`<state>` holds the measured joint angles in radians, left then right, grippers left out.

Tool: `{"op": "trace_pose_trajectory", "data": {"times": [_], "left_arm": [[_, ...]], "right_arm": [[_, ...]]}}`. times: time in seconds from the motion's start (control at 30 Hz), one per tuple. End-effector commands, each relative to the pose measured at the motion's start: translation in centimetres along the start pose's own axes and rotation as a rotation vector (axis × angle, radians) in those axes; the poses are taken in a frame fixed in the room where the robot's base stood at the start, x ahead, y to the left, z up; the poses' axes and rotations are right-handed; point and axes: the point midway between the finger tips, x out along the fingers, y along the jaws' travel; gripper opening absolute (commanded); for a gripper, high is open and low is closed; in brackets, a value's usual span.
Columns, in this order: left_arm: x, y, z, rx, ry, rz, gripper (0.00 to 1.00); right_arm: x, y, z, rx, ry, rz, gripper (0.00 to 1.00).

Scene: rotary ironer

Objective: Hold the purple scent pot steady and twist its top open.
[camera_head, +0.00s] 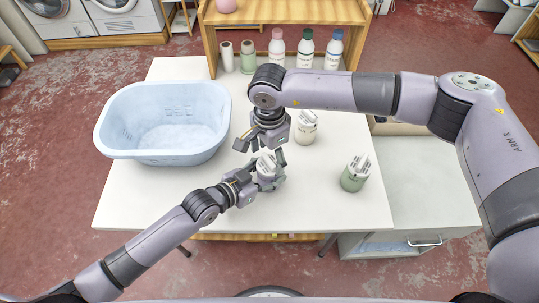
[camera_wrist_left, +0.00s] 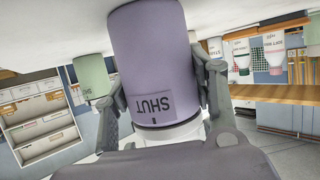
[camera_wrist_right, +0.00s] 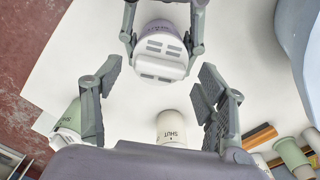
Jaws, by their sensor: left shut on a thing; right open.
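The purple scent pot (camera_wrist_left: 148,50) is shut between the fingers of my left gripper (camera_wrist_left: 160,95), with a "SHUT" label on its side. Its white slotted top (camera_wrist_right: 162,55) faces my right gripper. In the head view the pot (camera_head: 267,166) is near the middle of the table, partly hidden by my left gripper (camera_head: 266,178). My right gripper (camera_head: 261,151) is open just above the pot. In the right wrist view its fingers (camera_wrist_right: 157,78) are spread wide, apart from the top.
A white pot (camera_head: 306,130) and a green pot (camera_head: 353,175) stand on the white table (camera_head: 330,205) to the right. A blue basin (camera_head: 165,150) takes up the left. Several bottles stand by the wooden shelf (camera_head: 290,15) at the back. The front of the table is clear.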

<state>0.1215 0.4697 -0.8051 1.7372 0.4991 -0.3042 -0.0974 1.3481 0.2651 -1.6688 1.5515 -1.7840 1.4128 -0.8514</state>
Motion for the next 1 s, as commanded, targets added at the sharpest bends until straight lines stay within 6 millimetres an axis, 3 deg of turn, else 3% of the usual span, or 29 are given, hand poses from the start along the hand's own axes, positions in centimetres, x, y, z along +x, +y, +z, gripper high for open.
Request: {"op": "trace_pose_trajectory", "data": {"times": [0.3, 0.5, 0.7, 1.0], "left_arm": [[0.0, 0.0, 0.1, -0.001, -0.002, 0.0, 0.18], [0.0, 0.0, 0.1, -0.001, -0.002, 0.0, 0.18], [0.0, 0.0, 0.1, -0.001, -0.001, 0.0, 0.18], [0.0, 0.0, 0.1, -0.001, -0.001, 0.0, 0.18]], "right_arm": [[-6.5, -0.1, -0.1, 0.0, 0.001, -0.004, 0.67], [-9.8, 0.0, 0.0, -0.001, 0.001, -0.002, 0.67], [-11.1, 0.0, 0.0, -0.001, 0.001, 0.0, 0.67], [-11.2, 0.0, 0.0, -0.001, 0.001, 0.0, 0.67]]}}
